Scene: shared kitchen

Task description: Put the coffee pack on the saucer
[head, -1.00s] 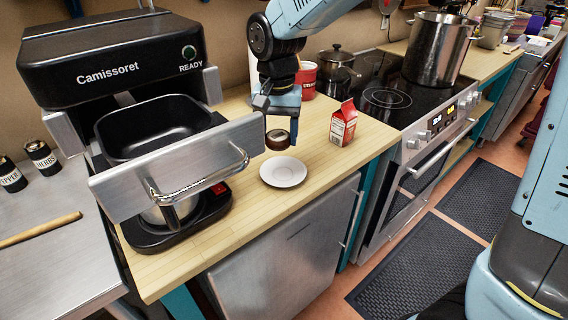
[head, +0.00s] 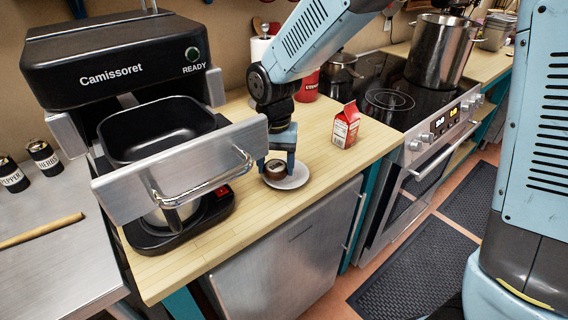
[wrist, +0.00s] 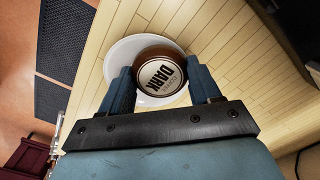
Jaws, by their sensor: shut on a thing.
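The coffee pack (head: 275,171) is a small round brown pack with a pale lid. In the wrist view its lid (wrist: 160,76) reads "DARK". My gripper (head: 277,166) is shut on it, with one blue finger on each side; the fingers also show in the wrist view (wrist: 162,88). The white saucer (head: 299,180) lies on the wooden counter, and its rim (wrist: 117,66) shows around the pack in the wrist view. The pack is over the saucer, at or very near its surface. I cannot tell whether they touch.
The coffee machine (head: 125,65) stands close on the left, its drawer front and handle (head: 205,175) jutting toward the saucer. A red and white carton (head: 345,126) stands to the right. The stove (head: 400,95) is farther right. The counter (head: 325,150) between saucer and carton is clear.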

